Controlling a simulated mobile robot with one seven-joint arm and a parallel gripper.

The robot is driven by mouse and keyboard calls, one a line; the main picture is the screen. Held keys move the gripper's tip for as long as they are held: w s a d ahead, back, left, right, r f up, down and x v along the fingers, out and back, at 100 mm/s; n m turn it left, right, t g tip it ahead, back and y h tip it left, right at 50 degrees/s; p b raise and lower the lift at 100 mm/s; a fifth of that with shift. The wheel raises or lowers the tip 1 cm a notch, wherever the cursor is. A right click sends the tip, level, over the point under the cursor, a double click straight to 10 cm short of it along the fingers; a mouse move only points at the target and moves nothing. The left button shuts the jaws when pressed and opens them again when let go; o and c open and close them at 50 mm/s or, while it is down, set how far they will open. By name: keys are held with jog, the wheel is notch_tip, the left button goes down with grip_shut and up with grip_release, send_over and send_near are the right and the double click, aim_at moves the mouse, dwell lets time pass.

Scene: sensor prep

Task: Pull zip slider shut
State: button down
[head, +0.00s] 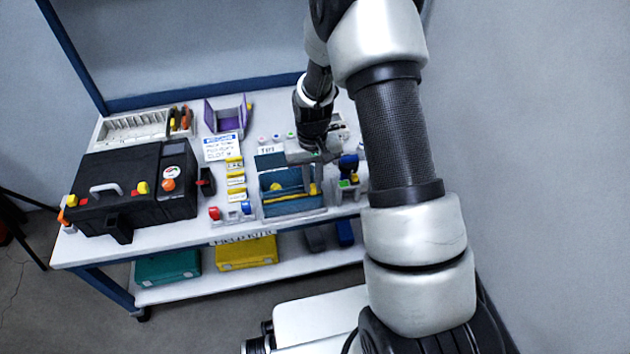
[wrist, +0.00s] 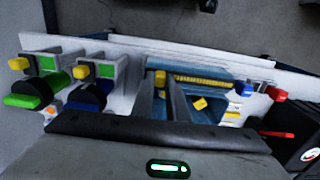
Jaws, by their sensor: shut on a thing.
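A teal-blue pouch (head: 290,180) lies in a pale tray near the front of the bench, with a yellow zip (wrist: 205,80) running across it in the wrist view. The yellow zip slider (wrist: 160,78) is at the left end of the zip in the wrist view. My gripper (wrist: 166,82) reaches over the pouch, its two dark fingers close together and shut on the slider. The fingers hide part of the slider and pouch. In the head view my gripper (head: 328,157) is over the pouch's right side, its fingertips hard to make out.
A black case (head: 130,185) stands on the bench's left. Devices with green and blue parts (wrist: 95,85) are close beside the pouch. Yellow labelled blocks (head: 235,180) and a purple holder (head: 226,115) are left of my gripper. Teal and yellow boxes (head: 245,253) sit on the lower shelf.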

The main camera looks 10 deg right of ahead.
jog(key=a, duration=1.3)
jog(key=c, duration=1.7)
grip_release()
jog(key=shift+a, duration=0.1)
jog(key=shift+r, duration=0.15)
jog(key=shift+r, duration=0.35)
notch_tip(320, 180, up, 16)
jog(key=p, duration=0.3)
jog(key=shift+r+p, duration=0.25)
jog(key=shift+p, duration=0.15)
